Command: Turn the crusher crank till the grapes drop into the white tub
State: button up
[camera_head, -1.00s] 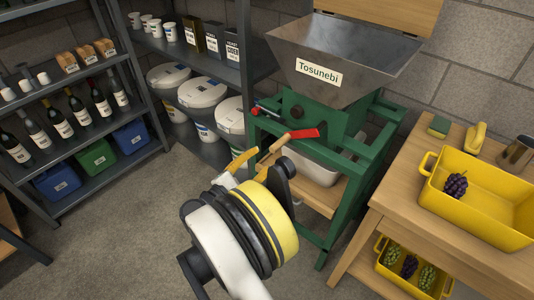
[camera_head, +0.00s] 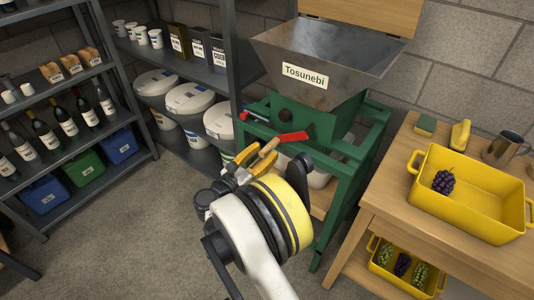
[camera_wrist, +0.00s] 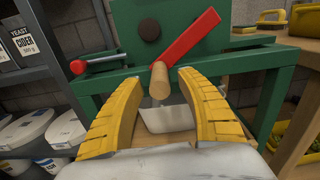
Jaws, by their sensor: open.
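The crusher has a grey metal hopper (camera_head: 325,62) marked Tosunebi on a green frame (camera_head: 345,185). Its crank has a red arm (camera_head: 293,138) and a wooden handle (camera_head: 268,147). In the wrist view the handle (camera_wrist: 159,80) points toward me, between and just beyond the tips of my open gripper (camera_wrist: 158,82). In the head view my gripper (camera_head: 254,164) is just below the handle; I cannot tell whether they touch. The white tub (camera_head: 318,178) is under the crusher, mostly hidden by my arm and the frame; part of it (camera_wrist: 168,118) shows in the wrist view. The hopper's inside looks empty from here.
A wooden table (camera_head: 386,190) at right holds a yellow crate (camera_head: 480,225) with dark grapes (camera_head: 443,182). Another yellow crate (camera_head: 425,288) with grapes is below. Shelves with bottles and lidded buckets (camera_head: 196,97) stand at left. A red-ended rod (camera_wrist: 78,67) sticks out left of the crank.

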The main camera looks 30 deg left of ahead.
jog(key=shift+w, duration=0.75)
grip_shut()
jog(key=shift+d+f, duration=0.1)
jog(key=shift+d, duration=0.05)
